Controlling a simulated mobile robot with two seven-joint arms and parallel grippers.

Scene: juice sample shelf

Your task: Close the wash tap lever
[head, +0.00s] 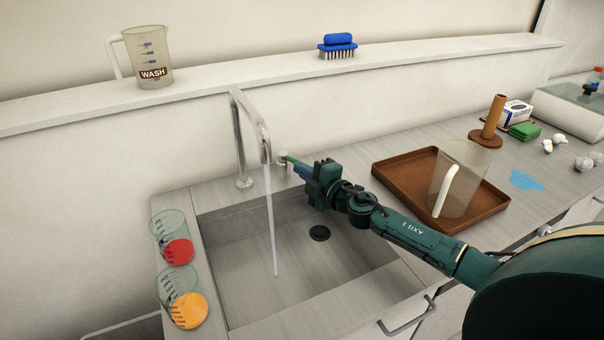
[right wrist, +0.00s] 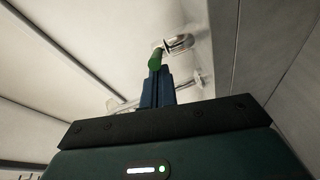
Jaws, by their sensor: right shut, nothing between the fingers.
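The chrome tap (head: 243,140) stands behind the sink, and a stream of water (head: 271,225) runs from its spout. The wash tap lever (head: 288,159) has a green grip and sticks out from a small metal valve (head: 282,156) to the right of the tap. It also shows in the right wrist view (right wrist: 155,60), with the valve (right wrist: 179,43) beside it. My right gripper (head: 296,166) is shut and empty. Its blue fingertips (right wrist: 160,72) are right at the green grip; I cannot tell whether they touch. My left gripper is not in view.
The sink (head: 270,260) lies below my right arm. Two beakers with red (head: 170,235) and orange (head: 182,295) contents stand at its left edge. A brown tray (head: 400,165) holds a clear pitcher (head: 458,180) beside my right forearm. A wash jug (head: 148,60) and blue brush (head: 338,45) sit on the ledge.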

